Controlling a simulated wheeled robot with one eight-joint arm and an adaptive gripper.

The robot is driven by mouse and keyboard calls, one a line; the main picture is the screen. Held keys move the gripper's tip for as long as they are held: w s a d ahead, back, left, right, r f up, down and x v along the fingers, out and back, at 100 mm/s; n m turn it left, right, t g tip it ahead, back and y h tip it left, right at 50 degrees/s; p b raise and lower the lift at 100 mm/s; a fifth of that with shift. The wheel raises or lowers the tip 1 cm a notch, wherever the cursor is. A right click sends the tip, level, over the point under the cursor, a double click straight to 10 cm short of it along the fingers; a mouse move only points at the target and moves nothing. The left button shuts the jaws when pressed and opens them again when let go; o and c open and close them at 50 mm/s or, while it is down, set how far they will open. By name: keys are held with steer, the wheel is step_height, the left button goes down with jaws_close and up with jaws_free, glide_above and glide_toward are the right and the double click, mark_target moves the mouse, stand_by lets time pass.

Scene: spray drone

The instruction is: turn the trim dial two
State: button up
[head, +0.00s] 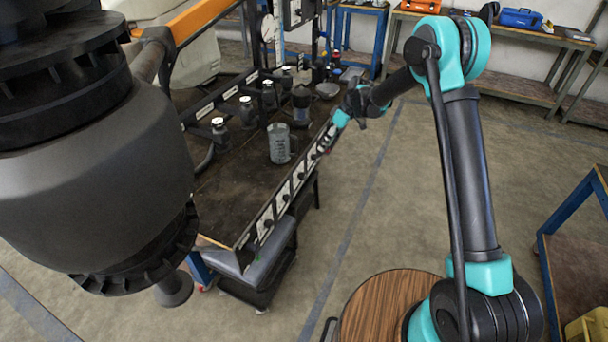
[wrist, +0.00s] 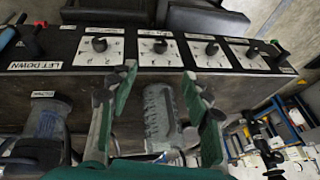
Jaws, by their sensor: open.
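A row of black dials on white square plates runs along the edge panel in the wrist view. The second dial from the left (wrist: 160,46) lies between the lines of my two fingertips, above them in the picture. Other dials are to its left (wrist: 99,44) and right (wrist: 211,48). The plate markings are too small to read, so I cannot tell which is trim dial two. My gripper (wrist: 159,76) is open with green fingers and nothing between its tips. In the head view, my gripper (head: 331,137) is at the panel's far end, hiding part of it; nearer dials (head: 285,197) show.
A grey measuring jug (head: 279,143) stands on the bench behind the panel; it also shows in the wrist view (wrist: 160,115). Several lidded bottles (head: 248,112) line the bench. A large dark tank (head: 95,165) fills the left.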

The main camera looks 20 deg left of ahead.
steer(key=a+f, duration=0.1)
steer(key=a, duration=0.1)
glide_toward(304, 174)
steer(key=x, duration=1)
steer(key=shift+w+a, duration=0.1)
steer(key=shift+w, duration=0.05)
jaws_close()
